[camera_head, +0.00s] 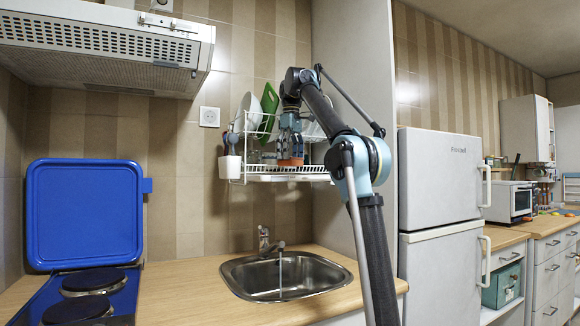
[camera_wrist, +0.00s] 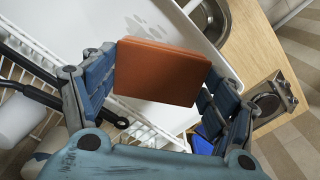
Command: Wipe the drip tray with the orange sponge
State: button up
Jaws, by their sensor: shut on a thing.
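My gripper (camera_head: 290,145) is shut on the orange sponge (camera_head: 291,162) at the wall dish rack. In the wrist view the sponge (camera_wrist: 160,72) sits between the two blue-padded fingers, its broad face toward the camera. The white drip tray (camera_head: 285,179) is at the bottom of the rack. In the wrist view its pale surface (camera_wrist: 115,15) lies beyond the sponge and carries some grey wet-looking marks (camera_wrist: 140,27). The sponge hides part of the tray. I cannot tell whether the sponge touches the tray.
The white wire rack (camera_head: 240,165) holds plates, a green board (camera_head: 269,105) and a white cup (camera_head: 229,167). A steel sink (camera_head: 290,292) lies below. A raised blue hob lid (camera_head: 85,212) stands left, the range hood (camera_head: 100,45) above it. A tall panel and fridge (camera_head: 440,180) bound the right.

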jog(key=shift+r, duration=1.4)
jog(key=shift+s, duration=0.1)
